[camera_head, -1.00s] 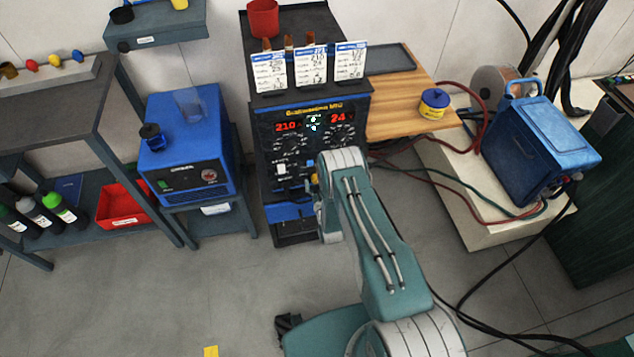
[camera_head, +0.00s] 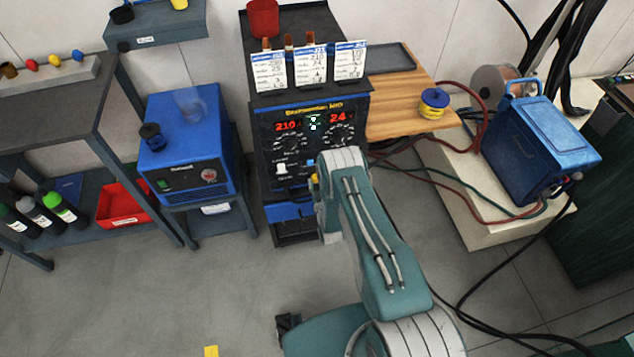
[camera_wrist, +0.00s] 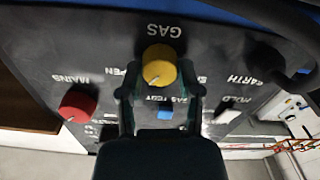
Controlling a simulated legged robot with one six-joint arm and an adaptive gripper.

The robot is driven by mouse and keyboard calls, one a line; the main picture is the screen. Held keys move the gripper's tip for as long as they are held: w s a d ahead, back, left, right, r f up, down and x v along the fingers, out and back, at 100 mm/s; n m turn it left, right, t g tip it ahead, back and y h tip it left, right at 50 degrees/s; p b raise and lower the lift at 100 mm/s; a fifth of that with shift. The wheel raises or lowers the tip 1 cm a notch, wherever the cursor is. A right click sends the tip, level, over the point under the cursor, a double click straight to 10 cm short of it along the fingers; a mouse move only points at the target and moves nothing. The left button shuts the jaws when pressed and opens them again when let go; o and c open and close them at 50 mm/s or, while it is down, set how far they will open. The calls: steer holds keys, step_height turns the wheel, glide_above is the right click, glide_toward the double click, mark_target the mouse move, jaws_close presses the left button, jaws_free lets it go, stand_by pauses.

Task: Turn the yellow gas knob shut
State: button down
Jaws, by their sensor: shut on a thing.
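The yellow gas knob (camera_wrist: 160,63) is on the dark panel under the upside-down word GAS in the wrist view. A pale pointer mark shows on its lower left edge. My gripper (camera_wrist: 159,80) has one finger on each side of the knob and is shut on it. In the head view a small bit of yellow (camera_head: 314,178) shows beside my arm on the front of the welding machine (camera_head: 310,105). My arm hides most of the gripper and the lower panel there.
A red MAINS knob (camera_wrist: 78,102) sits left of the gripper in the wrist view. A blue button (camera_wrist: 166,113) lies just below the gas knob. A dark cable (camera_wrist: 285,25) or hose crosses the upper right. A blue unit (camera_head: 185,150) stands left of the machine.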

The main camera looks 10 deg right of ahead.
steer(key=n, duration=0.4)
steer(key=shift+w+a+n, duration=0.15)
steer(key=shift+n, duration=0.15)
steer(key=n, duration=0.3)
steer(key=shift+n, duration=0.3)
steer(key=n, duration=0.6)
steer(key=shift+a+f, duration=0.1)
steer(key=shift+a, duration=0.05)
steer(key=shift+f+n, duration=0.1)
steer(key=shift+n, duration=0.7)
steer(key=shift+s+f, duration=0.1)
steer(key=shift+s, duration=0.1)
steer(key=shift+c, duration=1.9)
jaws_free()
steer(key=shift+o, duration=0.5)
